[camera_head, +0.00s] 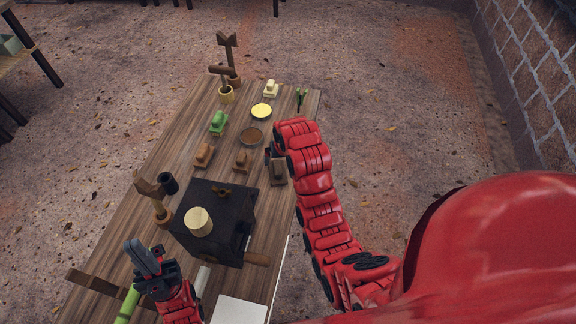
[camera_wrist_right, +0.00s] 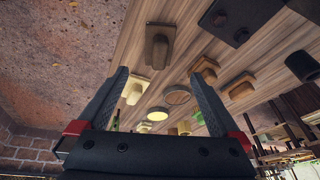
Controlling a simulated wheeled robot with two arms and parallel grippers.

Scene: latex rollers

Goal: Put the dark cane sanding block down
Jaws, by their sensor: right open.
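The dark cane sanding block (camera_head: 278,171) rests on the wooden table (camera_head: 182,133) near its right edge, its handle upward. In the right wrist view a block (camera_wrist_right: 159,46) at the upper middle appears to be the same one, beyond my fingertips and apart from them. My right gripper (camera_wrist_right: 160,82) is open with nothing between its fingers. In the head view it is mostly hidden by its arm, just above the dark block (camera_head: 269,153). My left gripper (camera_head: 143,257) is raised over the near left of the table; its jaw opening is unclear.
Orange-brown (camera_head: 204,154) and brown (camera_head: 241,160) blocks stand left of the dark one. Farther are green (camera_head: 217,122) and cream (camera_head: 270,88) blocks, a yellow disc (camera_head: 261,111) and a brown dish (camera_head: 251,137). A black box (camera_head: 235,206) stands nearer.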

